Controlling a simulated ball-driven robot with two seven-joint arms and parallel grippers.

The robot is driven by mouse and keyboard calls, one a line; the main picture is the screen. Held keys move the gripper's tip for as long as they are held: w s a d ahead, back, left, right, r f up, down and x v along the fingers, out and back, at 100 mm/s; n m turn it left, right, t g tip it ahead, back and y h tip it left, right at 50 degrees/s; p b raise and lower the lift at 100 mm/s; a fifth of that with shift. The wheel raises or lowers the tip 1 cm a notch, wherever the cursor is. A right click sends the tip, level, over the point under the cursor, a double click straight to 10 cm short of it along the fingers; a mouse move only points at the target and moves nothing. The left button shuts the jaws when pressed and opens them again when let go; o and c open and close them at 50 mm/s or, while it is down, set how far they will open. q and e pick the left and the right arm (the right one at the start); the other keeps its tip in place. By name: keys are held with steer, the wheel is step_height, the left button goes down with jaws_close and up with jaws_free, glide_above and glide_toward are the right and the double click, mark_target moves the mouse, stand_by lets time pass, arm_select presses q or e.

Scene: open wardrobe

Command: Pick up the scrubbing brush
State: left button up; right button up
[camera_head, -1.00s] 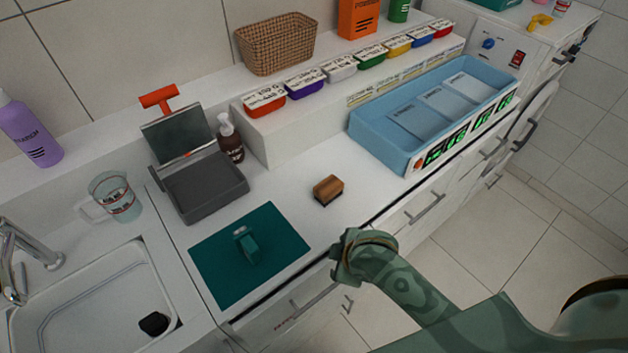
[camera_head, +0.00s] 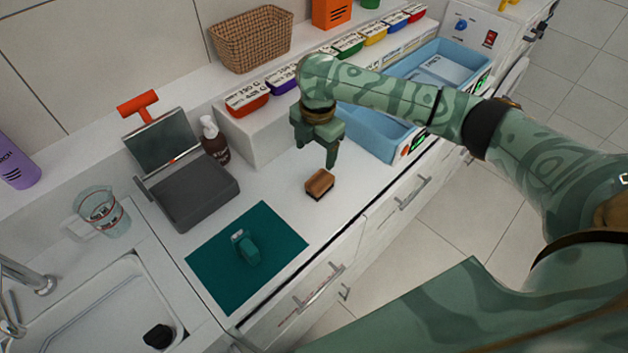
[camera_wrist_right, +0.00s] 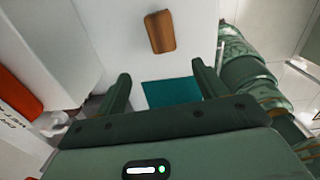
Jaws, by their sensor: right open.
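The scrubbing brush (camera_head: 320,184) is a small block with a brown wooden top and dark bristles below. It lies on the white counter, right of the teal mat. My right gripper (camera_head: 315,157) is above the counter just behind the brush, open and empty, its fingers pointing down. In the right wrist view the brush (camera_wrist_right: 160,31) shows beyond the two spread fingers (camera_wrist_right: 160,88), apart from them. My left gripper is not in view.
A teal mat (camera_head: 215,270) with a small teal handled object (camera_head: 246,249) lies left of the brush. A grey press-like device (camera_head: 195,190), a brown pump bottle (camera_head: 214,142) and a raised white ledge (camera_head: 255,140) stand behind. A blue tray (camera_head: 375,130) is at right, partly behind my arm.

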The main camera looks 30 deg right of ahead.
mark_target(320, 179)
steer(key=f+b, duration=0.1)
steer(key=f, duration=0.1)
steer(key=d+f+b, duration=0.1)
steer(key=f, duration=0.2)
steer(key=d+f+b, duration=0.1)
steer(key=f+b, duration=0.1)
steer(key=f, duration=0.1)
steer(key=shift+w+d+f, duration=0.1)
steer(key=shift+w, duration=0.25)
steer(key=f, duration=0.1)
steer(key=f+b, duration=0.1)
steer(key=f, duration=0.1)
steer(key=f+b, duration=0.1)
steer(key=f, duration=0.1)
steer(key=shift+s+a+f, duration=0.1)
steer(key=shift+a+f, duration=0.1)
steer(key=shift+a, duration=0.05)
steer(key=shift+r, duration=0.1)
steer(key=c, duration=1.1)
steer(key=shift+r, duration=0.1)
